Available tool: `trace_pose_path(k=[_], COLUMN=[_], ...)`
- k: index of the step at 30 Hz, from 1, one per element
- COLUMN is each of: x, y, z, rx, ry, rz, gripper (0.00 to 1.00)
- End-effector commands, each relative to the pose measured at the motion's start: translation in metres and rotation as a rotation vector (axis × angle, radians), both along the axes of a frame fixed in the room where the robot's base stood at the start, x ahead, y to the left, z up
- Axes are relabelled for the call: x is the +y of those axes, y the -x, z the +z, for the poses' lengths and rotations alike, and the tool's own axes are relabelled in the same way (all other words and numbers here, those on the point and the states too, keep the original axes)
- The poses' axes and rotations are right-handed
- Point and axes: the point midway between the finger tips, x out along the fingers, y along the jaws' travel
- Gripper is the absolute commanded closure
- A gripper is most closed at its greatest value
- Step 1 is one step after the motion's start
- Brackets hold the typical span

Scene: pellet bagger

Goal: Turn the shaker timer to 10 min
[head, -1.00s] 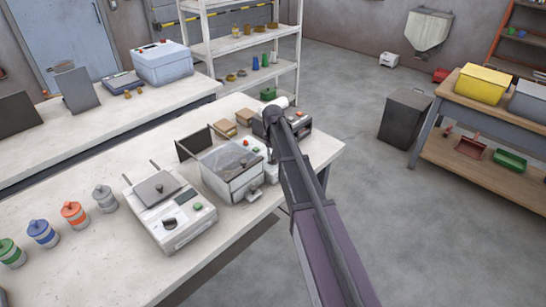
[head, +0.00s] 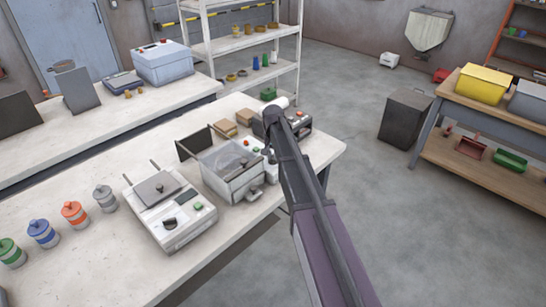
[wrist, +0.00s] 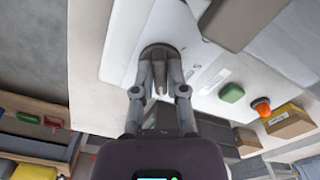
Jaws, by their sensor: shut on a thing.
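In the wrist view, my gripper (wrist: 160,72) is shut on a dark round knob (wrist: 159,48) on a pale panel (wrist: 118,45). A green button (wrist: 231,93) and an orange-red button (wrist: 262,106) sit to the right of the knob on the same machine. In the head view this appears to be the clear-topped machine (head: 226,178), just left of my arm, with small red and green buttons at its back right. There my arm and gripper largely cover the knob. The timer's marks and setting are too small to read.
A white machine with a grey lid (head: 170,215) stands to the left, and a dark device (head: 298,124) is close behind my wrist. Small brown cartons (head: 245,117) stand behind. Several lidded jars (head: 74,214) line the bench's left.

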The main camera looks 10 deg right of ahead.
Motion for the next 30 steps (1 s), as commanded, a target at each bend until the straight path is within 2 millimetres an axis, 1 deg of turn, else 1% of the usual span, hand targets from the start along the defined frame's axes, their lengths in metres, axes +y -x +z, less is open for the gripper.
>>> trace_pose_path(k=[1, 3, 4, 5, 6, 7, 23, 30], x=[-0.0001, -0.0001, 0.0, -0.0001, -0.0001, -0.0001, -0.0001, -0.0003], y=[0.0034, 0.0034, 0.0035, 0.0034, 0.0031, 0.0029, 0.0007, 0.0006], z=[-0.0006, -0.0006, -0.0006, -0.0006, -0.0005, -0.0005, -0.0001, -0.0001], rx=[0.008, 0.008, 0.008, 0.008, 0.007, 0.005, 0.001, 0.001], ry=[0.0, 0.0, 0.0, 0.0, 0.0, 0.0, 0.001, 0.0], rz=[-0.001, -0.001, -0.001, -0.001, 0.0, 0.0, 0.015, 0.096], gripper=[1.0, 1.0, 0.77, 0.68, 0.56, 0.49, 0.49, 0.49])
